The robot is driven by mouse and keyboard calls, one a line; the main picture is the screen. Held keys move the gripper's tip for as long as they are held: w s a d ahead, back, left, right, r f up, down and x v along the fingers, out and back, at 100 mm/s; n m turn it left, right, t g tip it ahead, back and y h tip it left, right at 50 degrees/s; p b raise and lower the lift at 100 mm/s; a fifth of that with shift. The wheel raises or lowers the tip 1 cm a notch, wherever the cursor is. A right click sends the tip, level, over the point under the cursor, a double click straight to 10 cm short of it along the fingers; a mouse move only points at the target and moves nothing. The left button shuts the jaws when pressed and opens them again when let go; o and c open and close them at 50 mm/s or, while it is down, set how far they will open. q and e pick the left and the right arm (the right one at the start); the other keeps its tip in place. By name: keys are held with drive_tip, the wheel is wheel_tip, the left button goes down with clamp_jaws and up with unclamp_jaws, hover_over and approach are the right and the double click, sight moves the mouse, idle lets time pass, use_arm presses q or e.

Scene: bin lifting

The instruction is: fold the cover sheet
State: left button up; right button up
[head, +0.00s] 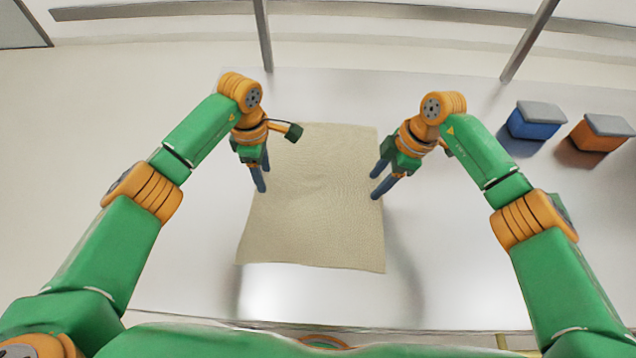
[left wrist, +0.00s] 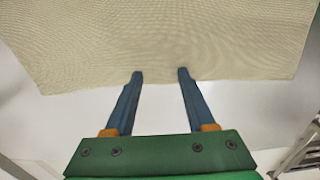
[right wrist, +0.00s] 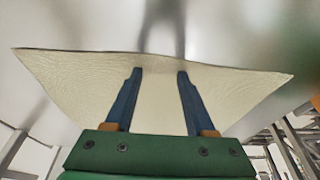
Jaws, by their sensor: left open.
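The cover sheet (head: 315,225) is a beige woven cloth spread flat on the pale table, with slight waves. My left gripper (head: 261,188) is at its left edge, fingers pointing down, open and empty. In the left wrist view the sheet (left wrist: 160,35) lies ahead, its near edge by the parted fingertips (left wrist: 160,75). My right gripper (head: 375,187) is at the right edge, fingers parted and empty. In the right wrist view the sheet (right wrist: 75,80) shows behind and between the open fingers (right wrist: 160,72). Whether any fingertip touches the cloth cannot be told.
A blue bin (head: 533,124) and an orange bin (head: 597,142), both with grey lids, stand at the right of the table (head: 330,300). Dark posts rise at the back edge. The table is clear in front of the sheet.

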use_arm(q)
clamp_jaws()
use_arm(e)
clamp_jaws()
